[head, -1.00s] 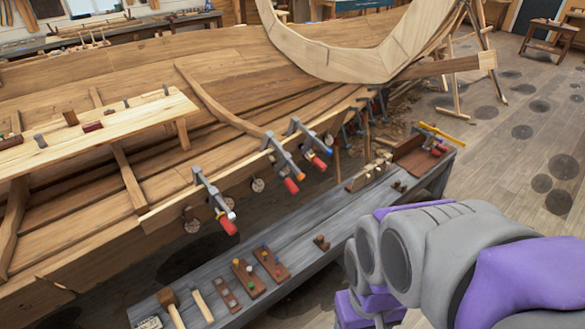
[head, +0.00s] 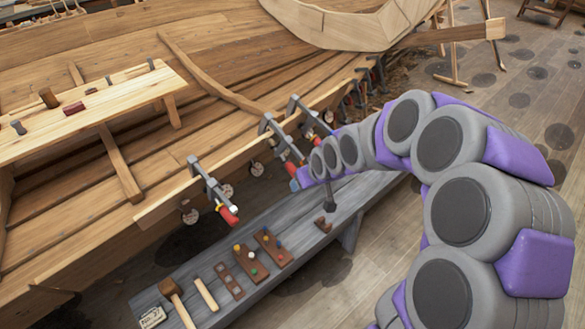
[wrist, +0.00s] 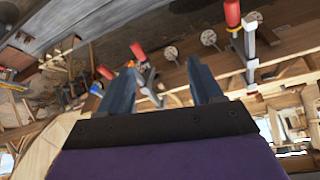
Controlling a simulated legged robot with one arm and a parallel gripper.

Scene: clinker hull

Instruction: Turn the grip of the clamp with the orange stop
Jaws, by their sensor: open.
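Several bar clamps with red grips sit along the hull's plank edge. In the head view the left clamp (head: 212,188) shows whole. A middle clamp (head: 279,140) and a right clamp (head: 303,116) stand beyond it, their lower ends partly behind my arm. In the wrist view, which is turned over, one red grip (wrist: 232,13) is at the top right and another red grip (wrist: 138,50) shows beyond my fingers. My gripper (wrist: 160,68) is open and empty, its two fingers apart, close to the middle clamps.
A grey bench (head: 205,268) runs below the clamps, with a mallet (head: 174,298) and pegged wooden blocks (head: 250,262) on it. The hull planking (head: 225,60) fills the left and back. A pale plank (head: 95,98) with small items lies across the hull. Open floor is on the right.

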